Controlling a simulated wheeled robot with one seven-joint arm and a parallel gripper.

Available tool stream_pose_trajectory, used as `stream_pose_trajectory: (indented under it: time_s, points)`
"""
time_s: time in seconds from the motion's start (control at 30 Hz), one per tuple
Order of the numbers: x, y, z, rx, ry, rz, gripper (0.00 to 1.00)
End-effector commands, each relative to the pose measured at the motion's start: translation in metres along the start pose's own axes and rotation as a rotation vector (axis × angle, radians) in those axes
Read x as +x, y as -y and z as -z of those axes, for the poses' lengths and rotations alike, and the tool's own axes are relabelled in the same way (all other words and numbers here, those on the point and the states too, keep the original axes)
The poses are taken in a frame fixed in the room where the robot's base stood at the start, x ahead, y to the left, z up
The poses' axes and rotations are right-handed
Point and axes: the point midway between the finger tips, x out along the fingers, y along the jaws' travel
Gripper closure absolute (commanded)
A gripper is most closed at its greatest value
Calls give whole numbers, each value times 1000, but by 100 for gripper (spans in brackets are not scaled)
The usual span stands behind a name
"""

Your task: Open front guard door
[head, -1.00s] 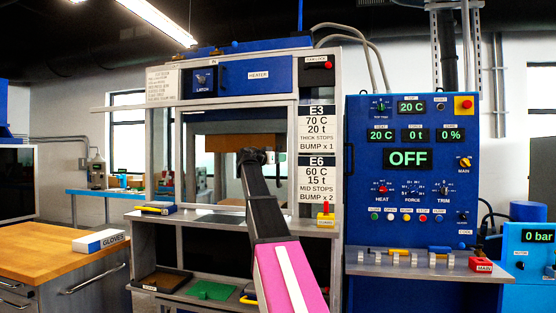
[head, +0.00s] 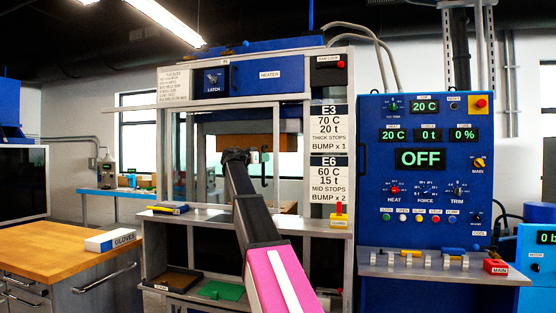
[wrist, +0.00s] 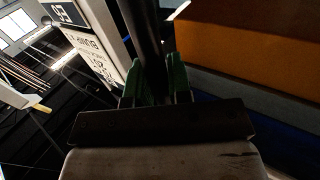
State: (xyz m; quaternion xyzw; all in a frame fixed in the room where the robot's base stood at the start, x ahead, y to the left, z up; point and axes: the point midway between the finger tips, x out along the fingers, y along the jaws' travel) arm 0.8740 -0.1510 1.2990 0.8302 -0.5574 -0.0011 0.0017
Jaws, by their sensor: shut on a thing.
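The front guard door (head: 168,165) is a pale-framed clear panel across the press opening, under a long horizontal rail. My gripper (head: 238,156) is at the door front in the head view, at about mid-height, and my arm hides part of the panel. In the wrist view, my gripper's green fingertips (wrist: 158,85) are shut on a dark upright bar, the door handle (wrist: 143,35). The latch knob (head: 213,78) sits on a blue panel above the door, labelled LATCH.
An orange-brown block (wrist: 245,50) lies close right of the fingers in the wrist view. A blue control cabinet (head: 375,225) showing OFF stands right of the press. A wooden-topped bench (head: 60,250) with a gloves box (head: 112,240) stands at left.

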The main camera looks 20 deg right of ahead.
Motion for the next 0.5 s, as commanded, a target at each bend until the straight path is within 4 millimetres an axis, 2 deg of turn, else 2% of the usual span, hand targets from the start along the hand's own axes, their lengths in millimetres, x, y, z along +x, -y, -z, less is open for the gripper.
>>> stream_pose_trajectory:
  time_s: [0.03,0.5]
  points:
    - [-11,21,2,0,1,4,100]
    - [-105,163,2,-1,1,3,100]
